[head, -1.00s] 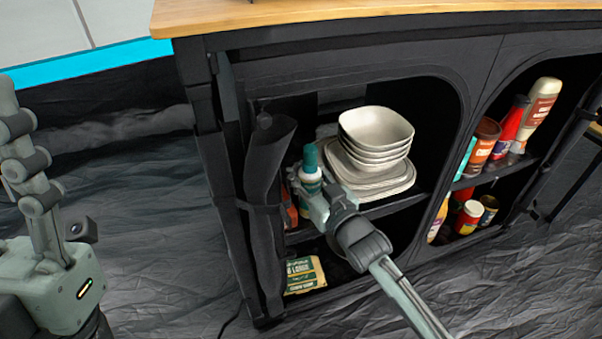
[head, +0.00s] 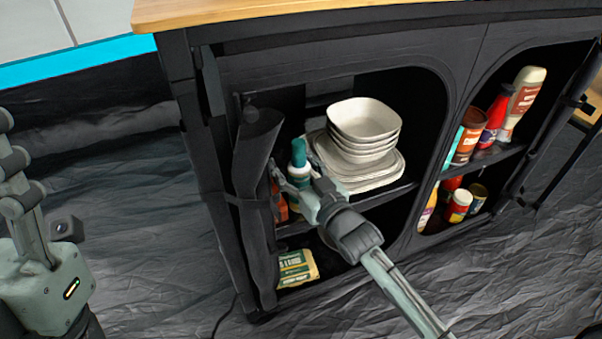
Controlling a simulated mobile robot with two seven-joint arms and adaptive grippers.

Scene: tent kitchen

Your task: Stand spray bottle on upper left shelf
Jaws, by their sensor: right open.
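My right gripper (head: 290,172) is open at the bottle. One finger shows to its left and the rest of the gripper is in front of and right of it. The bottle's lower part is partly hidden by the gripper, so I cannot tell whether a finger still touches it. Parts of my left arm show at the left edge, away from the cabinet.
White bowls (head: 364,120) on plates (head: 385,180) stand close right of the bottle. A rolled dark flap (head: 252,165) hangs at the opening's left edge. A green and yellow package (head: 297,268) lies on the lower shelf. Bottles and jars fill the right compartment.

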